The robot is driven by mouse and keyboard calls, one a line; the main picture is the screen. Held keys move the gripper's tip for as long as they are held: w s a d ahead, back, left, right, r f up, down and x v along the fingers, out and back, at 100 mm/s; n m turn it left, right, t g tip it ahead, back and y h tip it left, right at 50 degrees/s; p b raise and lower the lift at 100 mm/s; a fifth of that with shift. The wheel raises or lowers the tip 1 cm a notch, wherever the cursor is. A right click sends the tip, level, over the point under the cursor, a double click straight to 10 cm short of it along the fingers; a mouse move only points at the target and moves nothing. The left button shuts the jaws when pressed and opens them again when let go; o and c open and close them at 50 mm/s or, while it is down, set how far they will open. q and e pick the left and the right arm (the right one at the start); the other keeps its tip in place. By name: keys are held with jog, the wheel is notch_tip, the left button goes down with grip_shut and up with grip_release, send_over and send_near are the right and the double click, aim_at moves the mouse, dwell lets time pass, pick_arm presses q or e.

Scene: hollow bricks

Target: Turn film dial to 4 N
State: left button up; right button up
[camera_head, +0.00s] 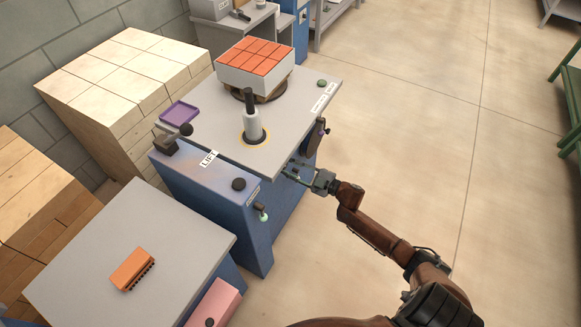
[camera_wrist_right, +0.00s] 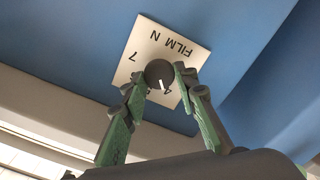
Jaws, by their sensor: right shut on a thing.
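The film dial (camera_wrist_right: 158,72) is a dark round knob on a white plate (camera_wrist_right: 187,60) marked FILM N, fixed to a blue panel. The plate shows upside down in the right wrist view, with a 7 on the left and a 4 at the bottom. The knob's white pointer line is directed at the 4. My right gripper (camera_wrist_right: 160,82) is shut on the dial, one finger on each side. In the head view my right gripper (camera_head: 305,177) is at the machine's right side, and the dial is hidden there. My left gripper is not in view.
The blue machine (camera_head: 260,220) has a grey top (camera_head: 290,115) with a wrapped block of orange bricks (camera_head: 262,58) and an upright lever (camera_head: 252,120). A grey table (camera_head: 130,235) at front left bears an orange hollow brick (camera_head: 132,269).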

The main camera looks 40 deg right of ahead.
jog(key=shift+n, duration=0.3)
dwell(0.4)
jog(key=o, duration=1.1)
jog(key=v, duration=1.2)
